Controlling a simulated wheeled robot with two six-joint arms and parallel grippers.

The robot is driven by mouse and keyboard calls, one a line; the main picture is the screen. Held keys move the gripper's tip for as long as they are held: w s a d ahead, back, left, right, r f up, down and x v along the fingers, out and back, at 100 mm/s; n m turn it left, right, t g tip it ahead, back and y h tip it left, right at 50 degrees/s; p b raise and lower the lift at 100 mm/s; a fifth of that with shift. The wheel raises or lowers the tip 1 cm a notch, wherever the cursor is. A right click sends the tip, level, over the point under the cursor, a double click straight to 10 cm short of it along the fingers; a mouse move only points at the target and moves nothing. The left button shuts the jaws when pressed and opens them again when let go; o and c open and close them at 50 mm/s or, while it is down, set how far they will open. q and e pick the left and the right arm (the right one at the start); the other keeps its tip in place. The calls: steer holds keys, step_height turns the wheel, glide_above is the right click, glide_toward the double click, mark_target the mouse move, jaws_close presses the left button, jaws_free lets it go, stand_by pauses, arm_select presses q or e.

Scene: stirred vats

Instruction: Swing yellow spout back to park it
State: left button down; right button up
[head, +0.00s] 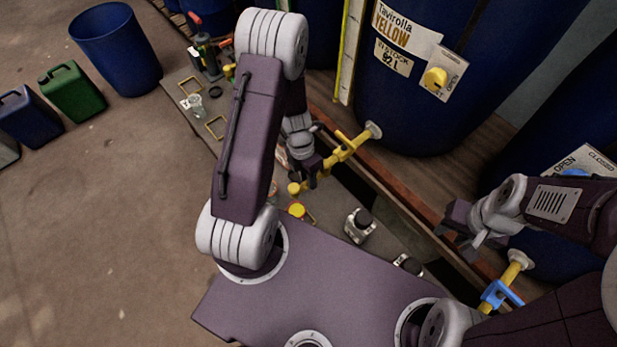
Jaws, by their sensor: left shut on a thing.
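The yellow spout (345,147) comes out of the big blue vat (410,85) labelled Tavirolla Yellow and points down and left over the bench. My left gripper (311,171) is shut on the spout near its outer end. The fingers hide part of the spout there. A yellow knob (435,78) sits on the vat's open/closed plate. My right gripper (456,232) is apart from the yellow spout, over the bench at the lower right. Its fingers look spread with nothing between them.
A second blue-handled spout (498,292) is at the lower right, below my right gripper. Small jars (358,224) stand on the bench below the yellow spout. A blue bin (116,50) and a green canister (73,92) stand on the open floor at left.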

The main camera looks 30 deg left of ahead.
arm_select(q)
steer(key=shift+w+a+r+p, duration=0.1)
steer(key=shift+r+p, duration=0.1)
steer(key=shift+p, duration=0.3)
steer(key=w+a+m+y+p, duration=0.1)
steer(key=w+m, duration=0.3)
steer(key=m, duration=0.4)
steer(key=w+a+m+g+y+p, duration=0.1)
steer(key=w+a+m+p, duration=0.1)
steer(key=m, duration=0.6)
steer(key=shift+w+f+y+p, duration=0.15)
steer(key=shift+w+y+p, duration=0.15)
steer(key=shift+w+p, duration=0.65)
steer(key=shift+s+m, duration=0.1)
steer(key=shift+m, duration=0.2)
steer(key=c, duration=1.2)
jaws_free()
